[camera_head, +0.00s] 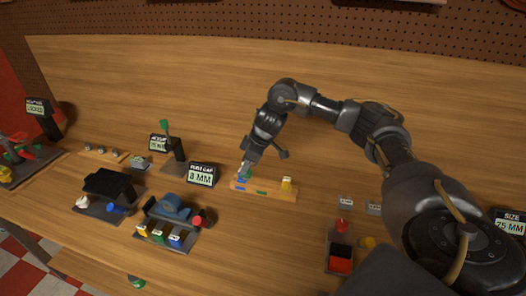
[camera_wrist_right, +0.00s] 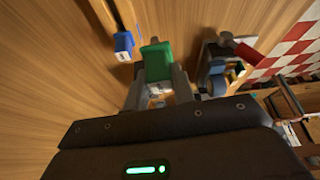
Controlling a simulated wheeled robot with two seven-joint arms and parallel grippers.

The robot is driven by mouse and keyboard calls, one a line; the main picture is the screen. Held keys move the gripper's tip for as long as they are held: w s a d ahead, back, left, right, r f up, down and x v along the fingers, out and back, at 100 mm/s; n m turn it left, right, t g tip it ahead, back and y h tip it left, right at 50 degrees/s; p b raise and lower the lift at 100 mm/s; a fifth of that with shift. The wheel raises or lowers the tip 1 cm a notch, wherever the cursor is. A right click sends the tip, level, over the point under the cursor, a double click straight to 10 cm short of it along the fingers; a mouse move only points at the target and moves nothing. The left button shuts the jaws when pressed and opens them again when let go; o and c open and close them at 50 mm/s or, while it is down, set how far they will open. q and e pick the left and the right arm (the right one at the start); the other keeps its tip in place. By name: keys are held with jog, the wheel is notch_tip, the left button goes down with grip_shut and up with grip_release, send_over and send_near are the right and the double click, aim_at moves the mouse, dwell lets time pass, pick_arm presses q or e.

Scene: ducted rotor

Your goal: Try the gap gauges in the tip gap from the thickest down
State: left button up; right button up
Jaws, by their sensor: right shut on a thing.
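My right gripper (camera_head: 245,172) is shut on a green gap gauge (camera_wrist_right: 157,62), which stands up between its fingers in the right wrist view. The wooden gauge rack (camera_head: 270,194) is below and beside the gripper in the head view. A blue gauge (camera_wrist_right: 124,43) is next to the green one in the wrist view. A yellow gauge (camera_head: 286,183) stands at the rack's right end. The blue device with a red knob (camera_head: 172,208), which looks like the ducted rotor, is left of the rack; its tip gap is too small to make out. My left gripper is out of view.
A display (camera_head: 202,174) reading 0 MM stands between the rotor and the rack. A black stand (camera_head: 110,184) is at the left. A tray with red and black items (camera_head: 340,252) is at the right. Bare table lies in front of the rack.

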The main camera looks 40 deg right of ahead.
jog(key=d+m, duration=0.1)
jog(key=d, duration=0.7)
jog(key=shift+w+f+p, duration=0.3)
jog(key=shift+w+f, duration=0.05)
jog(key=shift+f, duration=0.1)
notch_tip(320, 180, down, 6)
jog(key=b, duration=0.1)
jog(key=shift+f, duration=0.2)
jog(key=shift+s, duration=0.1)
jog(key=shift+p, duration=0.85)
dwell(1.0)
